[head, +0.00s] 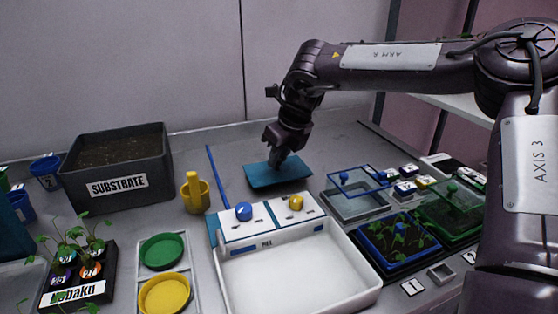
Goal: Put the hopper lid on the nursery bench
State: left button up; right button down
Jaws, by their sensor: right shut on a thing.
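The hopper lid appears to be the flat teal panel (262,179) behind the white tray, near the middle of the view. My right gripper (279,163) reaches down from the upper right and is shut on the panel's upper side, near its middle. The panel lies roughly level, at or just above the grey nursery bench (225,140); I cannot tell whether it touches. The gripper partly hides the panel's back edge. My left gripper is out of view.
A white tray (300,268) with blue and yellow knobs stands in front. A black substrate box (118,185) and a yellow cup (195,193) are to the left. A clear blue-rimmed lid (358,181) and seedling trays (398,240) are to the right. Bench behind the panel is clear.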

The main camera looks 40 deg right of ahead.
jog(key=shift+d+f, duration=0.1)
jog(key=shift+f, duration=0.55)
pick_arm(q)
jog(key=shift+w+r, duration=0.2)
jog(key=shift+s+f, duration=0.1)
pick_arm(e)
jog(key=c, duration=1.6)
grip_release()
jog(key=shift+f, duration=0.1)
jog(key=shift+c, duration=0.2)
jog(key=o, duration=0.4)
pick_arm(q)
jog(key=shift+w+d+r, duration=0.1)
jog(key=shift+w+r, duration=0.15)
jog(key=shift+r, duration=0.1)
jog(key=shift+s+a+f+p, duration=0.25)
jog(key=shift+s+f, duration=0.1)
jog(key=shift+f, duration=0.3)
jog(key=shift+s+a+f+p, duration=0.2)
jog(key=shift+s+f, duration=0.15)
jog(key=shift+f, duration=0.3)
pick_arm(e)
jog(key=v, duration=1.2)
jog(key=shift+r, duration=0.25)
